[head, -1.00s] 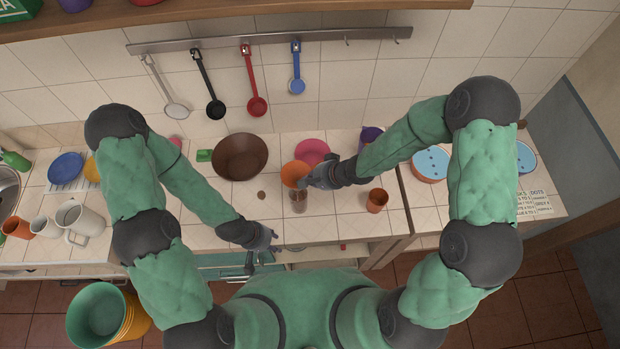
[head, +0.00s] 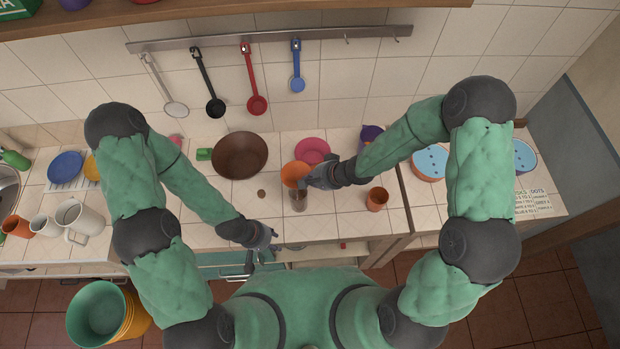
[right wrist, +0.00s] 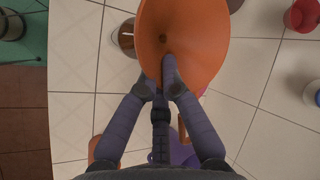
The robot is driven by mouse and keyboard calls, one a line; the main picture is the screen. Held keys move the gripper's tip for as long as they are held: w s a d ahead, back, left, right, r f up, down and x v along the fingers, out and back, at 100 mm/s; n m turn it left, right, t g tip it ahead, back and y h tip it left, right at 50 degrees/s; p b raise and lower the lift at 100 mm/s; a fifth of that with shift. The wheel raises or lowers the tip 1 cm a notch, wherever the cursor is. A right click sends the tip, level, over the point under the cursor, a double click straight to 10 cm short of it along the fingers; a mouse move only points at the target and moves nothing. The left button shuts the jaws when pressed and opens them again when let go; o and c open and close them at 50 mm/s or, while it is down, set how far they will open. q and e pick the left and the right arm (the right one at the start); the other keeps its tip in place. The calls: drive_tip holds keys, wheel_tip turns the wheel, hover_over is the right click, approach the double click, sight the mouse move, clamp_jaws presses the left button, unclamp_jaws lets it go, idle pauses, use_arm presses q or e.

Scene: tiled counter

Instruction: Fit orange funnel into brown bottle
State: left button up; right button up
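The orange funnel (head: 293,171) is in my right gripper (head: 316,178), at the back of the bottle in the head view. In the right wrist view the funnel (right wrist: 200,45) fills the upper middle, and the fingers of the right gripper (right wrist: 168,72) are closed on its wall. The brown bottle (head: 298,203) stands on the counter just in front of the funnel. In the right wrist view the bottle (right wrist: 127,36) shows left of the funnel, partly covered by it. The funnel's spout is hidden. My left gripper (head: 263,250) is open and empty at the counter's front edge.
An orange cup (head: 376,199) stands to the right of the bottle. A pink plate (head: 312,149), a brown bowl (head: 240,156) and a purple object (head: 370,138) are behind. A small brown disc (head: 262,193) lies left of the bottle. The front counter strip is mostly clear.

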drive_tip(key=o, duration=0.4)
drive_tip(key=v, duration=1.2)
idle(0.6)
